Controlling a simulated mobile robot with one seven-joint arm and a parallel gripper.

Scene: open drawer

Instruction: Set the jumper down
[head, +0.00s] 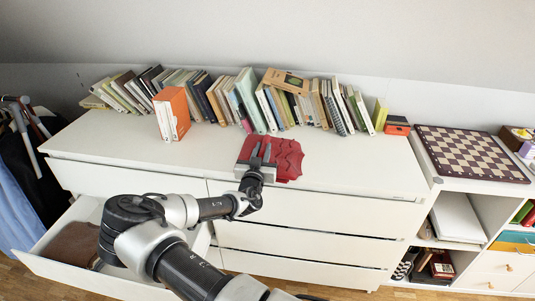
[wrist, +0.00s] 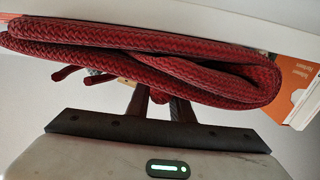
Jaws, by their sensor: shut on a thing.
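The jumper (head: 287,158) is dark red and knitted. In the head view it is at the front middle of the white dresser top. My gripper (head: 261,152) is over its left part, with the fingers pointing toward the back. In the wrist view the jumper (wrist: 150,65) is folded in thick layers across the picture. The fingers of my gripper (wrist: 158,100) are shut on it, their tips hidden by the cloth. I cannot tell whether the jumper touches the dresser top (head: 350,170).
A row of leaning books (head: 245,98) lines the back of the dresser top. An orange book (head: 172,113) stands forward on the left. The top is clear to the jumper's right. An open drawer (head: 55,262) at lower left holds a brown item. A chessboard (head: 470,153) lies at right.

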